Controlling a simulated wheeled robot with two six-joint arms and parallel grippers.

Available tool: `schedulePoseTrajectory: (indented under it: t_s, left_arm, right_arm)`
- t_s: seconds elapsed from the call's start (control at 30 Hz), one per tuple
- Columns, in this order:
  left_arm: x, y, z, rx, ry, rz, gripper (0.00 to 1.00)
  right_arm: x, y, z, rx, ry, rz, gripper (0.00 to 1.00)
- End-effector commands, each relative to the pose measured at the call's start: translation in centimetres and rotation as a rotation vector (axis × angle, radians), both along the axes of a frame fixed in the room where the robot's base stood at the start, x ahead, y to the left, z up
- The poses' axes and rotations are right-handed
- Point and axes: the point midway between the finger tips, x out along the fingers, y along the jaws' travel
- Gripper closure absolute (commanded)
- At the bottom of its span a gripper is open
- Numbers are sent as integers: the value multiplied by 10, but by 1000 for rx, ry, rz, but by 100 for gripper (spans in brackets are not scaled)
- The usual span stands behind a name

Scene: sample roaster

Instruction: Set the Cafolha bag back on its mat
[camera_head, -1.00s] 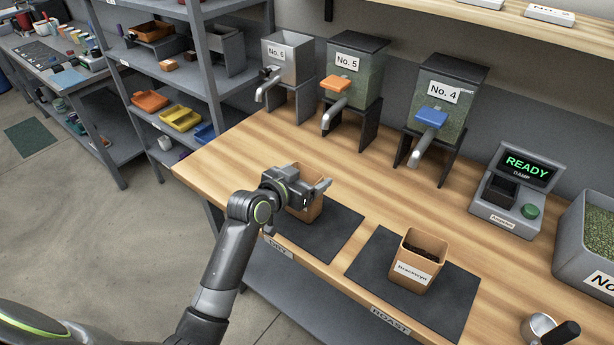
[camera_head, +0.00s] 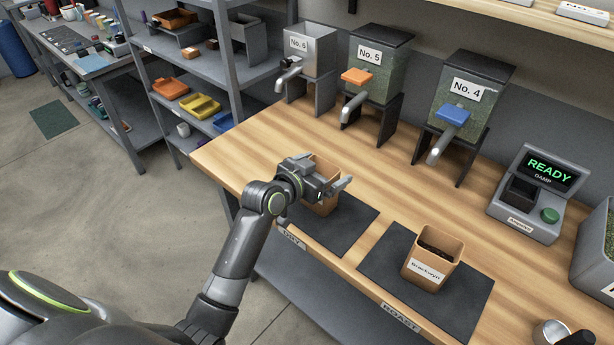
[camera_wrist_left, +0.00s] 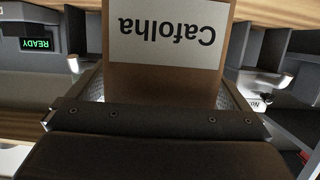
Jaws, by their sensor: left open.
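The gripper covers much of the bag in the head view. In the left wrist view the Cafolha bag (camera_wrist_left: 167,80) shows close up with its label upside down, between the two fingers. Whether the fingers touch it I cannot tell. The Brackwyn bag (camera_head: 432,262), with dark contents, stands on the right mat (camera_head: 380,262) labelled "ROAST". My right gripper is not in view.
Dispensers No. 6 (camera_head: 312,52), No. 5 (camera_head: 379,68) and No. 4 (camera_head: 470,98) stand along the back. A meter (camera_head: 537,195) reading "READY DAMP" is at the right. A metal cup (camera_head: 550,334) sits at the lower right. Bare wood lies between mats and dispensers.

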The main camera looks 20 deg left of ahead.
Motion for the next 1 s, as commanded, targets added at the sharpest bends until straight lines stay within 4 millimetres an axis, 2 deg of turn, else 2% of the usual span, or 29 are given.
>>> schedulePoseTrajectory:
  t_s: [0.4, 0.6, 0.8, 1.0]
  left_arm:
    - [-65, 24, 19, 3, 0, 0, 1]
    - [-91, 34, 28, 3, 0, 1, 1]
    - [-102, 37, 32, 1, 1, 0, 1]
    - [-103, 37, 33, 0, 1, 0, 1]
  right_arm:
    - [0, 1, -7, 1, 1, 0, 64]
    - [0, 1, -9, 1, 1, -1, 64]
    - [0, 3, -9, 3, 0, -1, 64]
    - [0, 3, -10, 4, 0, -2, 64]
